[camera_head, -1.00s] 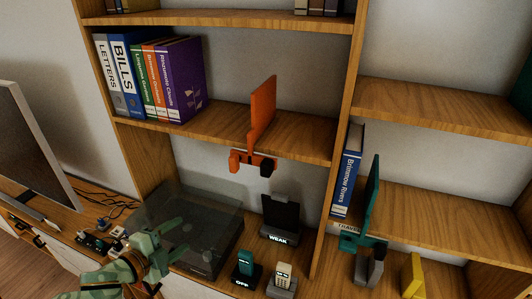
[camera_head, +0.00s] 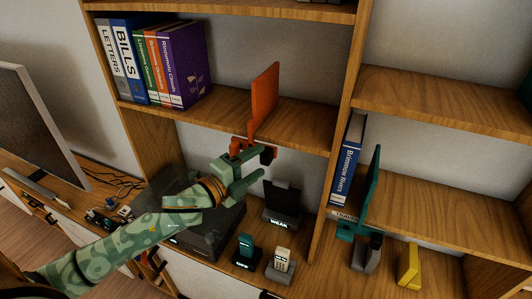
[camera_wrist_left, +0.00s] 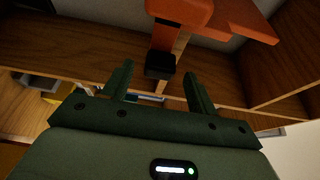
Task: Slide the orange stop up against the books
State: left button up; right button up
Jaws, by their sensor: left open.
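The orange stop (camera_head: 264,92) stands upright on the upper left shelf, its clamp hanging over the shelf's front edge. A row of books stands at that shelf's left end, with a purple book (camera_head: 183,66) on the near side of a clear gap to the stop. My left gripper (camera_head: 246,171) is open, just below and in front of the stop's clamp. In the left wrist view the stop's orange parts (camera_wrist_left: 182,12) lie ahead, and its dark knob (camera_wrist_left: 160,66) appears between the open fingers (camera_wrist_left: 158,84). I cannot tell whether they touch. My right gripper is not in view.
Below are a dark turntable (camera_head: 208,232), a WEAK stand (camera_head: 282,203) and two handsets in cradles. A wooden upright (camera_head: 338,120) bounds the shelf at right. Beyond it stand a teal stop (camera_head: 372,190) and a blue book (camera_head: 347,160). A screen (camera_head: 38,120) stands at left.

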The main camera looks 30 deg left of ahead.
aim_at(262, 160)
pick_arm(q)
jog(key=x, duration=0.4)
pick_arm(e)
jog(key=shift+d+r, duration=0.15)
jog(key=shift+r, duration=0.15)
